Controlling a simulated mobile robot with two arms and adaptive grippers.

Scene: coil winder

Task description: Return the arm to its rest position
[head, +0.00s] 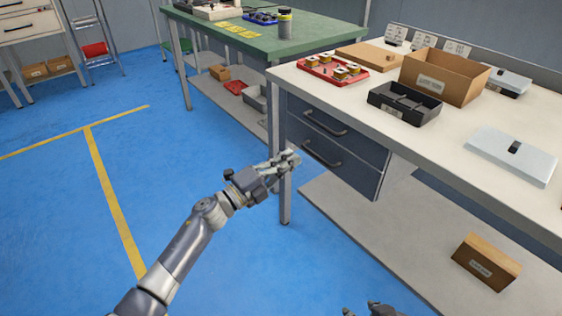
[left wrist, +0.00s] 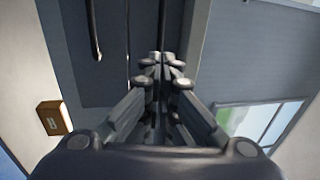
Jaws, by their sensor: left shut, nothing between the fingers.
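My left arm comes in from the lower left of the head view. Its gripper (head: 291,159) is in the air in front of the white workbench's left leg and drawers. The fingers are shut and hold nothing. In the left wrist view the closed fingertips (left wrist: 160,82) point toward the dark drawer fronts. Only the dark tip of what looks like my right gripper (head: 375,309) shows at the bottom edge of the head view. Its fingers are cut off by the frame.
The white workbench (head: 465,115) carries a red tray (head: 332,70) with coils, a black tray (head: 404,104) and a cardboard box (head: 444,77). Its drawers (head: 335,145) are shut. A small box (head: 486,262) sits on the lower shelf. Blue floor (head: 60,220) is clear at left.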

